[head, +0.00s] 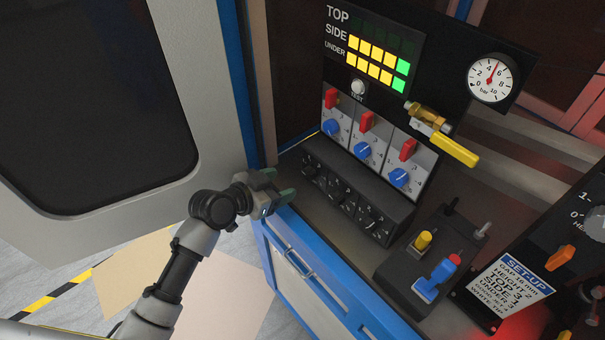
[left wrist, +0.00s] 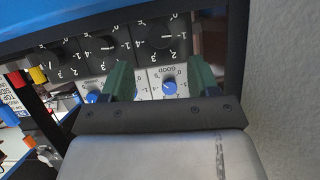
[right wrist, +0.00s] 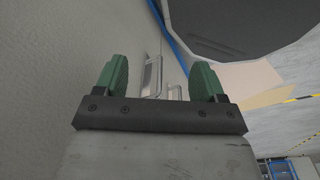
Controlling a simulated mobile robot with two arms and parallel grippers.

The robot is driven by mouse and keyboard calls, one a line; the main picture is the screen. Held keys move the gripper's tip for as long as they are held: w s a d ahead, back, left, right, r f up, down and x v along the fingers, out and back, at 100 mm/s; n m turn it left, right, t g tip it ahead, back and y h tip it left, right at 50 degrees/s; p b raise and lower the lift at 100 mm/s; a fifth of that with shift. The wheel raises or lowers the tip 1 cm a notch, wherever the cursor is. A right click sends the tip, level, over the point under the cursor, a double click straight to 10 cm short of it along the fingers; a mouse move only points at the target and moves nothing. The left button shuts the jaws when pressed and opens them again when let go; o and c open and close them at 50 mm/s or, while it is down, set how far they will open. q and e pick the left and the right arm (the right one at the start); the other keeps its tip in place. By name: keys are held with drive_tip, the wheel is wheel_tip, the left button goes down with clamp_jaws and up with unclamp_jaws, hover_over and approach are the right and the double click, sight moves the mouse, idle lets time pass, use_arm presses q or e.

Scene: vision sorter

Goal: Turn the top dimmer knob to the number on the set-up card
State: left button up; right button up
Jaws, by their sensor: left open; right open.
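Three black knobs sit along a black box; the leftmost (head: 308,170) is nearest my left gripper. They also show in the left wrist view, one (left wrist: 162,35) with white numbers around it. Behind them, white panels carry red switches and blue knobs (head: 330,127). I cannot read which knob is labelled top. The set-up card (head: 513,286) at lower right seems to read TOP 3; its small print is hard to read. My left gripper (head: 275,187) is open and empty, just left of the black box, apart from it. My right gripper (right wrist: 162,78) is open and empty.
The light display (head: 375,62) has a dark TOP row and lit SIDE and UNDER rows. A yellow-handled valve (head: 445,146), a gauge (head: 492,77) and a joystick box (head: 432,262) stand right. A blue-edged cabinet with a handle (head: 299,262) is below my left gripper.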

sight(306, 176)
use_arm(q)
drive_tip(key=p+x, duration=0.1)
drive_tip(key=x, duration=0.7)
drive_tip(key=shift+d, duration=0.15)
